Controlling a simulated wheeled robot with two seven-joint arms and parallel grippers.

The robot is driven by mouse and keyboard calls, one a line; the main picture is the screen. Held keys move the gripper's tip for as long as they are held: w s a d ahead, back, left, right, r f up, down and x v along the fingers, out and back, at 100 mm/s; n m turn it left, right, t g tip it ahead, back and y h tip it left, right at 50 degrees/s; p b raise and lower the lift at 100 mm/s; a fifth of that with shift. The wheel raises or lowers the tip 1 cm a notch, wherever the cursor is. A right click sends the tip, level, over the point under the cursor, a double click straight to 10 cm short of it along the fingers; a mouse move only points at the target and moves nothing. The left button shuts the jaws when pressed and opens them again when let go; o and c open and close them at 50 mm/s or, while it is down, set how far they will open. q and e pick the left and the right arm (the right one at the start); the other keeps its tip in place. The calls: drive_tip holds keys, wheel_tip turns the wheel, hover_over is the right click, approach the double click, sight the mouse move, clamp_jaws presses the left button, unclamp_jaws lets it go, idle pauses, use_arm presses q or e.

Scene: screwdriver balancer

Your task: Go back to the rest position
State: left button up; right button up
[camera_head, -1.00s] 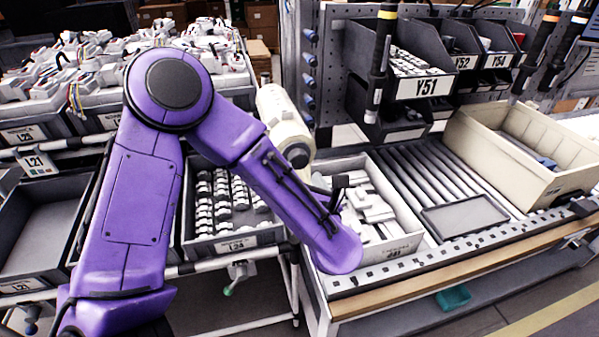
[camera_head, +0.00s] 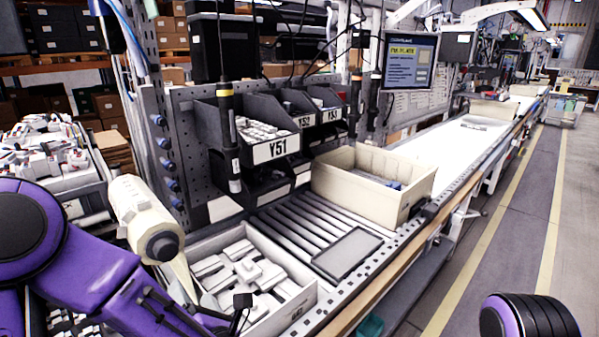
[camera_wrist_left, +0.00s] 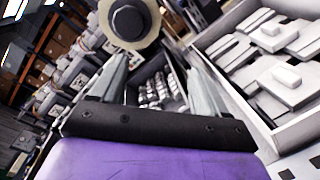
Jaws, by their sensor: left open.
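My left arm (camera_head: 90,275), purple with dark joints, comes in from the left and runs along the bottom edge in the head view. Its gripper is not clear there. In the left wrist view the left gripper (camera_wrist_left: 155,75) has its two grey fingers spread apart with nothing between them. A cream cylinder with a dark round end (camera_head: 145,218) stands beyond the arm; a similar dark round end with a cream rim (camera_wrist_left: 130,20) shows past the fingers in the wrist view. A dark screwdriver-like tool (camera_head: 228,135) hangs before the shelf bins. My right gripper does not show.
A bin of white parts (camera_head: 308,297) lies close to the left arm, also at right in the wrist view (camera_wrist_left: 262,130). Rollers (camera_head: 295,228), a cream crate (camera_head: 385,205) and the Y51 bin (camera_head: 275,150) lie beyond. The aisle floor (camera_head: 500,225) at right is clear.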

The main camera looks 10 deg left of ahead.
use_arm(q)
drive_tip(key=s+a+f+m+g+h, duration=0.1)
drive_tip(key=s+f+m+g+h, duration=0.15)
drive_tip(key=f+m, duration=0.75)
drive_tip(key=s+a+f+m+g+h, duration=0.1)
drive_tip(key=s+f+m+h, duration=0.3)
drive_tip(key=f+m, duration=0.6)
drive_tip(key=s+a+f+m+g+h, duration=0.1)
drive_tip(key=s+a+f+m+g, duration=0.1)
drive_tip(key=s+f, duration=0.5)
drive_tip(key=s+a+f+m+g+h, duration=0.1)
drive_tip(key=s+f+m+g, duration=0.3)
drive_tip(key=s, duration=0.6)
wheel_tip(320, 180, down, 3)
drive_tip(key=shift+s+a+r+m, duration=0.2)
drive_tip(key=shift+a+m, duration=0.25)
drive_tip(key=shift+m, duration=0.45)
